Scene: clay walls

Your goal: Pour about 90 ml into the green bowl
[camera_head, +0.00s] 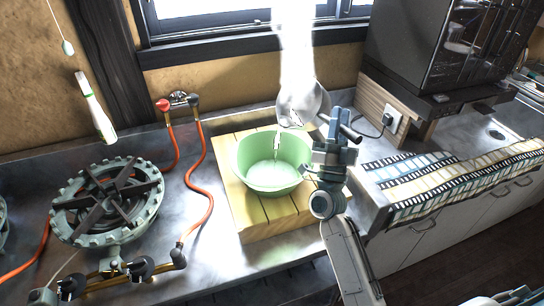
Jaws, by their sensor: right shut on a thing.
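The green bowl (243,170) stands upright on a wooden board, with a little pale, clear-looking liquid (272,176) in its bottom. My right gripper (328,124) is shut on a clear glass vessel (298,104), holding it above the bowl's back right rim. The vessel is tilted with its lip toward the bowl. A thin clear streak (276,150) runs from the lip down into the bowl. The vessel's level cannot be read because of glare. My left gripper is not in view.
The slatted wooden board (268,222) lies on the grey counter. A gas burner (108,200) with red hoses (197,190) stands to the left. A white bottle-like object (96,112) is near the wall. A patterned cloth (455,180) and a dark cabinet (430,50) are at right.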

